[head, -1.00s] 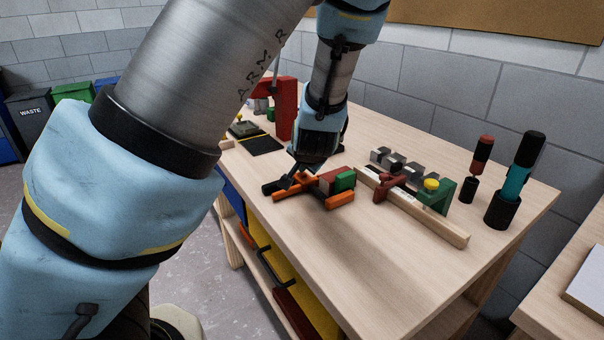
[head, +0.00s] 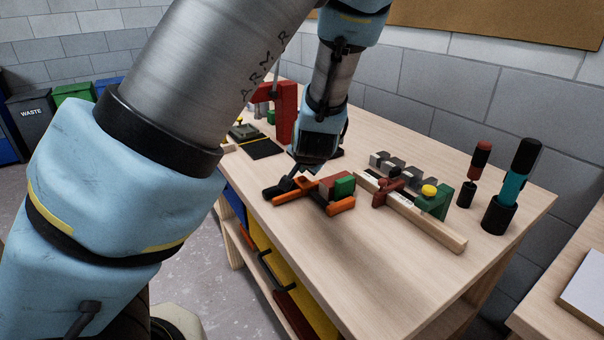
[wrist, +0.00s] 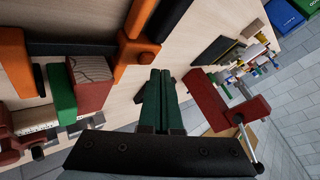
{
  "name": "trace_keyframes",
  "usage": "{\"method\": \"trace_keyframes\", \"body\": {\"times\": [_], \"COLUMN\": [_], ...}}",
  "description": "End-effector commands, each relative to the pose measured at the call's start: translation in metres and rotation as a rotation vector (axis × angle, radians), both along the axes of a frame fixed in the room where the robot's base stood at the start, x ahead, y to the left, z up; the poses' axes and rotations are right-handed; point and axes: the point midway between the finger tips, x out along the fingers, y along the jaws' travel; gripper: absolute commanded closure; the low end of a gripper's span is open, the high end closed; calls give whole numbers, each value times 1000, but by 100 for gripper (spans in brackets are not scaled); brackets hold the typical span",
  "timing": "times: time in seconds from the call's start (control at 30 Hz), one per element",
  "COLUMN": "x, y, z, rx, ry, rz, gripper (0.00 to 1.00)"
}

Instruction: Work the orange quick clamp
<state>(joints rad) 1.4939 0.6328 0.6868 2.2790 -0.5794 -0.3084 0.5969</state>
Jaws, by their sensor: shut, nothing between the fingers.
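The orange quick clamp (head: 341,206) lies on the bench, with orange jaws, a black bar and a black handle. In the wrist view its orange body (wrist: 136,52) is at the top, with the bar running left to the other orange jaw. A green block (head: 344,187) and a dark red, wood-ended block (wrist: 92,80) lie beside the bar, between the jaws. My gripper (head: 295,176) is at the clamp's handle end in the head view. In the wrist view its dark green fingers (wrist: 160,74) are together and empty, below the orange body. Contact with the clamp cannot be told.
A pale batten (head: 440,231) with a red clamp and a green piece lies to the right. A red upright fixture (head: 286,112) stands behind my gripper. A screwdriver (head: 481,154) and a teal-handled tool (head: 520,172) stand at the right. The bench front is clear.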

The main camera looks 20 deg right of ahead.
Motion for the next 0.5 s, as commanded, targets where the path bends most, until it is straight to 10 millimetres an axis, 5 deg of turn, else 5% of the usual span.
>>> {"method": "trace_keyframes", "body": {"times": [0.5], "x": [0], "y": [0], "z": [9], "rx": [0], "ry": [0], "rz": [0], "gripper": [100]}}
